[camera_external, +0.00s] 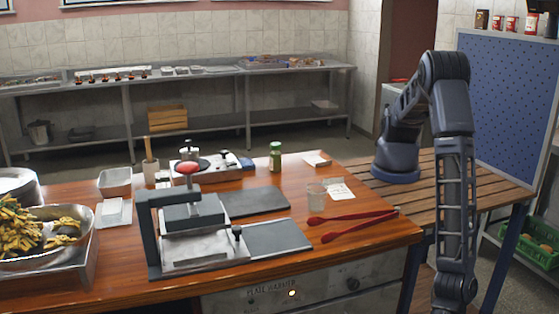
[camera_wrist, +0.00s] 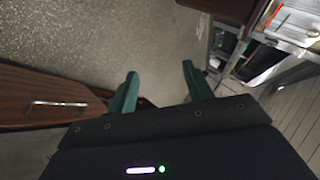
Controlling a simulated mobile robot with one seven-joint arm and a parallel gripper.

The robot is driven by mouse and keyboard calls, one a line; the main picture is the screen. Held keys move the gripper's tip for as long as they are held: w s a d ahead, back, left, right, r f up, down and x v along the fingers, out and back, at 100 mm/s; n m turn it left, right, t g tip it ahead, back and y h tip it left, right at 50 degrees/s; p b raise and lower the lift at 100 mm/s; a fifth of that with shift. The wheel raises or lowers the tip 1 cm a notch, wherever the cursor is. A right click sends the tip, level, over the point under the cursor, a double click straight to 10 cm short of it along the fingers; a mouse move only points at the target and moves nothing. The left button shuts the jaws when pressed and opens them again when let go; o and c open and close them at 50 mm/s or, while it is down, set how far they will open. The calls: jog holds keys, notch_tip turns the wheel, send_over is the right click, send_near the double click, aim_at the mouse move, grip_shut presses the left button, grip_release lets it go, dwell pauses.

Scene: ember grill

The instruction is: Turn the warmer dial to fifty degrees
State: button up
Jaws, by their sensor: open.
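The plate warmer (camera_external: 318,289) is a metal front panel under the wooden counter in the external view. I cannot make out the dial in the wrist view.
On the counter (camera_external: 385,235) lie red tongs (camera_external: 355,228), near the right front corner, and a glass (camera_external: 316,194). A press (camera_external: 190,225) stands further left. A slatted table (camera_external: 485,190) is behind my arm. The wrist view shows bare floor (camera_wrist: 120,40) and a wooden front with a handle (camera_wrist: 55,103).

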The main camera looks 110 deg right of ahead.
notch_tip(320, 180, up, 2)
jog(key=s+n+g, duration=0.2)
jog(key=n+g, duration=0.2)
jog(key=n, duration=0.3)
jog(key=n+g+h, duration=0.4)
jog(key=n+h, duration=0.7)
jog(key=n, duration=0.5)
send_near(356, 282)
jog(key=x, duration=0.9)
jog(key=shift+w+f, duration=0.1)
jog(key=shift+f, duration=0.15)
jog(key=c, duration=0.9)
